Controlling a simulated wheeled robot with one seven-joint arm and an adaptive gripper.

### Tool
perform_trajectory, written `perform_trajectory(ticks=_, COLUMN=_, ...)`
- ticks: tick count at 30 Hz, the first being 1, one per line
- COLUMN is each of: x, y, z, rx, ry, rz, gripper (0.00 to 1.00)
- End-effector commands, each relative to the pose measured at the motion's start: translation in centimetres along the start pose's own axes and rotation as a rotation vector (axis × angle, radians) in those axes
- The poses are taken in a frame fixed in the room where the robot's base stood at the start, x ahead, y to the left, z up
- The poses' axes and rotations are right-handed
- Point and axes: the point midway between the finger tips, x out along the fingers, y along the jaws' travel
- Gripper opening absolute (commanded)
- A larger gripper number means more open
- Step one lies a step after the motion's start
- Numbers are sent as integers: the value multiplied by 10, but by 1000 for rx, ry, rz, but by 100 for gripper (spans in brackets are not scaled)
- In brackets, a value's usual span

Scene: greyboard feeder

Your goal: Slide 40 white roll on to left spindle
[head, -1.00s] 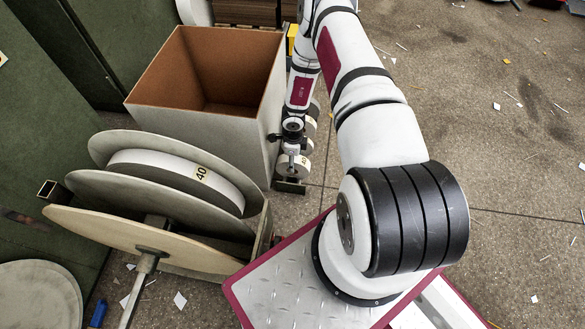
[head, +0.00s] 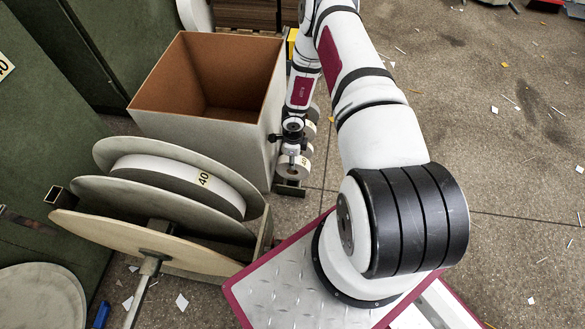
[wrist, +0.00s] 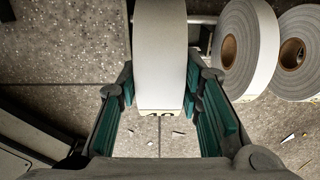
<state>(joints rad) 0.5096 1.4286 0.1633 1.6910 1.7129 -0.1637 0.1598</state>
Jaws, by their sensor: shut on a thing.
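In the wrist view a white roll (wrist: 160,55) stands edge-on between the green-padded fingers of my gripper (wrist: 160,88). The fingers are shut on its two sides, and a partly visible 40 label is at its lower edge. A large flanged reel at left carries a white roll labelled 40 (head: 165,172). A metal shaft (head: 148,268) sticks out of its front flange. I cannot tell which part is the left spindle.
An open brown-lined bin (head: 200,140) stands behind the reel, close to my gripper. Two more grey-sided white rolls (wrist: 248,50) stand at right in the wrist view. Green panels are at the left. The floor at right is open, with scattered scraps.

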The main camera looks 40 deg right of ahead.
Motion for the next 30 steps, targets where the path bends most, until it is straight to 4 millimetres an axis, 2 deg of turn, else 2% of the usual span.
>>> perform_trajectory(ticks=18, x=-46, y=0, z=0, rx=-1, ry=-1, rz=0, gripper=3)
perform_trajectory(ticks=30, x=-47, y=0, z=0, rx=-1, ry=0, rz=0, gripper=3)
